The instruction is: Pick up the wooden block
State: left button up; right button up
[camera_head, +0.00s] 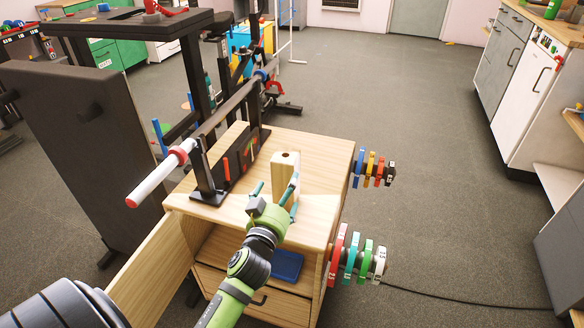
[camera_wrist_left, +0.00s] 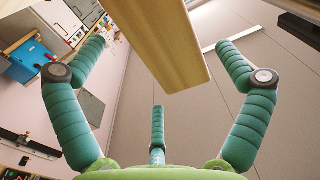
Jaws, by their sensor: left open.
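The wooden block (camera_head: 285,168) is pale, tall and upright on top of the wooden cabinet (camera_head: 322,165), with a small dark hole in its top. In the left wrist view the block (camera_wrist_left: 158,38) comes down from the top edge between the spread teal fingers, and its upper part is cut off. My left gripper (camera_head: 275,187) is open at the near side of the block, with fingers to its left and right. In the left wrist view the gripper (camera_wrist_left: 160,62) shows gaps between the fingers and the block. My right gripper is not in view.
A black rack with a bar (camera_head: 215,118) stands at the left of the cabinet top. Coloured weight plates hang on the cabinet's right side, upper (camera_head: 370,168) and lower (camera_head: 352,256). A blue item (camera_head: 287,265) lies in the open shelf below.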

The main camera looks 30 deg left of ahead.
pick_arm(q)
jog(key=shift+x, duration=1.2)
jog(key=x, duration=0.4)
jog(key=shift+w+f, duration=0.1)
jog(key=shift+f, duration=0.15)
jog(key=c, duration=1.4)
jog(key=shift+r, duration=0.1)
